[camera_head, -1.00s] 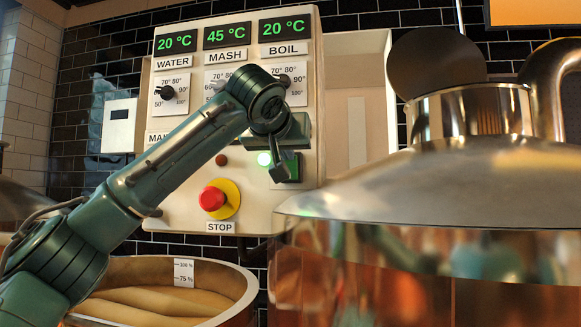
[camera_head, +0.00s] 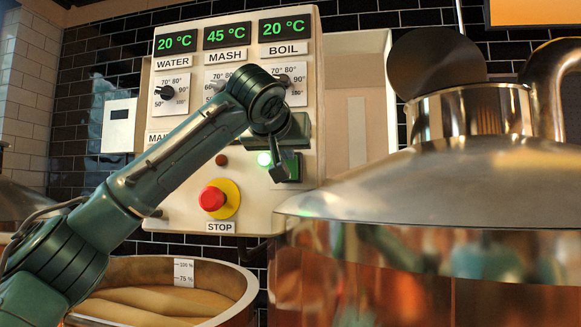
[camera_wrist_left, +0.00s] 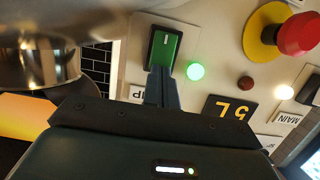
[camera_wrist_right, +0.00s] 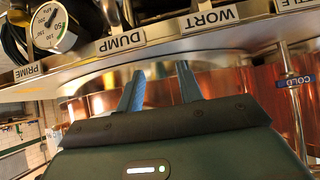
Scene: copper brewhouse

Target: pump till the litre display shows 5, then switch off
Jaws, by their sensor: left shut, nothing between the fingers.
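The green pump switch (camera_wrist_left: 165,48) is on the control panel, and it also shows in the head view (camera_head: 292,166). A lit green lamp (camera_wrist_left: 195,71) is beside it, also in the head view (camera_head: 264,159). The litre display (camera_wrist_left: 230,108) reads 5 L in yellow in the left wrist view, upside down; my arm hides it in the head view. My left gripper (camera_head: 279,172) is shut and empty, its fingertips (camera_wrist_left: 160,88) at the switch's edge; I cannot tell whether they touch. My right gripper (camera_wrist_right: 160,90) is open and empty.
The red stop button (camera_head: 213,199) on yellow sits below the panel's lamps. A copper kettle (camera_head: 440,190) stands close on the right and an open grain tub (camera_head: 240,275) at lower left. DUMP (camera_wrist_right: 121,41) and WORT (camera_wrist_right: 209,17) labels are before my right gripper.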

